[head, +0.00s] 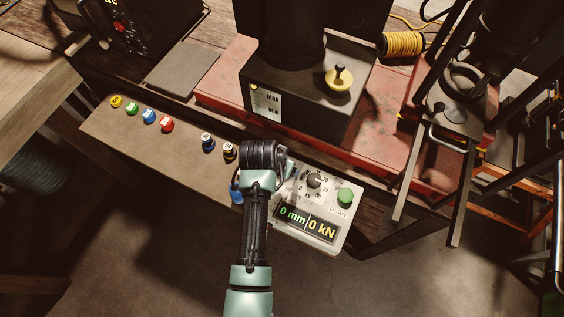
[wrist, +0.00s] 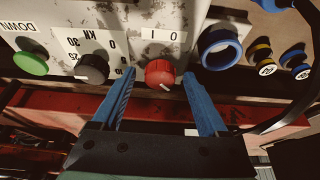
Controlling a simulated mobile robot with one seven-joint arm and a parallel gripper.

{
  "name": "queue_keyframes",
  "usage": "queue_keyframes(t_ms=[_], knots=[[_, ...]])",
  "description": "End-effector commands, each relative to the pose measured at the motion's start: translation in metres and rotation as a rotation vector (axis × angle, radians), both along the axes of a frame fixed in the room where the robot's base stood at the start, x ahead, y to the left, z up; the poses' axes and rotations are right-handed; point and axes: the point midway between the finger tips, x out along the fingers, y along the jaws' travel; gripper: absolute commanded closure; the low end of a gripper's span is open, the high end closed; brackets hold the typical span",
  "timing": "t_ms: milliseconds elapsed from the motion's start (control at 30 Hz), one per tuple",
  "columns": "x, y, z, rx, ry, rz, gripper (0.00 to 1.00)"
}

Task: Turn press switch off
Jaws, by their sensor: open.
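The press switch is a red round knob (wrist: 160,74) on a worn white panel in the wrist view, beside a label with the marks I and O. A short white line shows on the knob's face, near its lower edge in the picture. My gripper (wrist: 159,82) is open, its two blue fingers pointing at the panel on either side of the knob. Whether they touch it I cannot tell.
Beside the switch are a black dial (head: 314,180), a green DOWN button (head: 345,196), a lit display (head: 306,224) reading 0 mm and 0 kN, and a blue ring (wrist: 220,49). Several coloured dies (head: 149,116) stand along the bench. The red press base (head: 230,85) lies behind.

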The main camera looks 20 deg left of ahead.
Motion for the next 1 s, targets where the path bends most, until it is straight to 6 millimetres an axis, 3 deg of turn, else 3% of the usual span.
queue_keyframes(t_ms=[100, 533, 1000], knots=[[0.0001, 0.0000, 0.0001, 0.000, 0.000, 0.000, 0.23], [-0.0001, 0.0000, 0.0003, 0.000, 0.000, 0.000, 1.00], [-0.0002, -0.0014, 0.0014, 0.001, 0.001, 0.092, 1.00]])
